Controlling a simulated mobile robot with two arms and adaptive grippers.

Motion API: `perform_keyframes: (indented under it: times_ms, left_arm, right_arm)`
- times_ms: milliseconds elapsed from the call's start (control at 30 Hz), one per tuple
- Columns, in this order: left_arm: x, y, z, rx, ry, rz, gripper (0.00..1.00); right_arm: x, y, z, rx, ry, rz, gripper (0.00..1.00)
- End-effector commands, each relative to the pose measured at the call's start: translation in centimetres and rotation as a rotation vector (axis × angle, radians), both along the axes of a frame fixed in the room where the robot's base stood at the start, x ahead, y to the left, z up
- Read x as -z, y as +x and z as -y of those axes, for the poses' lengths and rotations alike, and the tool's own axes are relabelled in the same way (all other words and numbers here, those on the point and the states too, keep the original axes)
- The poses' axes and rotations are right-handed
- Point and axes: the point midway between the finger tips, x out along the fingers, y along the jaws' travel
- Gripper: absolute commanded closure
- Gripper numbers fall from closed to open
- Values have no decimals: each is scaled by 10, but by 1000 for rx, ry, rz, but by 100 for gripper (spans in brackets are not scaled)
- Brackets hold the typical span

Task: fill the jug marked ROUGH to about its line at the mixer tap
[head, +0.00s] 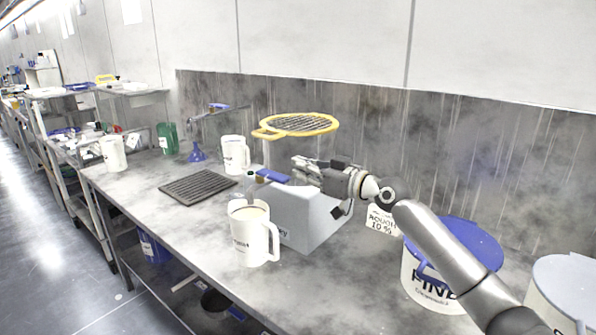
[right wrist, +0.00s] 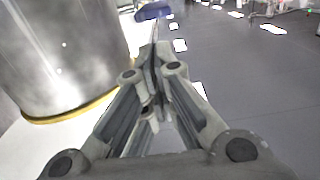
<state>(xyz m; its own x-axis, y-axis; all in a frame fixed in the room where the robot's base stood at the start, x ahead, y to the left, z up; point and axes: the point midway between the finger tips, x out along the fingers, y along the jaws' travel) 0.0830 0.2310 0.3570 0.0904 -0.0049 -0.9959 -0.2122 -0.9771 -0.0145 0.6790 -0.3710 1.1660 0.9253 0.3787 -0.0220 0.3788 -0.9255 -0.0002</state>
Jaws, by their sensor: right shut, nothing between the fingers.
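Several white jugs stand on the bench: a front jug (head: 250,236) with pale contents near its top, one farther back (head: 236,155), and one at the far left (head: 113,153). Their lettering is too small to read, so I cannot tell which is ROUGH. A blue-levered spout (head: 218,107), perhaps the tap, is at the back wall. A grey box (head: 310,215) with a blue part (head: 273,177) on top is right of the front jug. My right gripper (head: 298,170) is above this box, shut and empty; its closed fingers show in the right wrist view (right wrist: 153,55). My left gripper is not in view.
A yellow-rimmed sieve (head: 297,125) is raised behind the box. A dark drain grid (head: 198,187) lies left of it. A blue funnel (head: 197,153) and green jug (head: 167,139) stand farther back. A FINE bucket (head: 415,288) with blue lid is at right.

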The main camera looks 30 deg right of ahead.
Motion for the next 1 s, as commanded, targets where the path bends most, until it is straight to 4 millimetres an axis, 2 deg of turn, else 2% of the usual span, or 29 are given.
perform_keyframes:
  times_ms: [33,200,400,633,1000]
  left_arm:
    - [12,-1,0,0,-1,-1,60]
    - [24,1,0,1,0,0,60]
    - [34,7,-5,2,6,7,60]
    - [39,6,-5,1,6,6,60]
    - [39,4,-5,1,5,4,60]
  right_arm:
    - [12,-11,3,-1,-5,-8,100]
    - [14,-38,15,-1,-2,-7,100]
    - [14,-61,25,-1,-1,-5,100]
    - [12,-73,29,-2,-1,-4,100]
    - [11,-74,29,-2,1,-3,100]
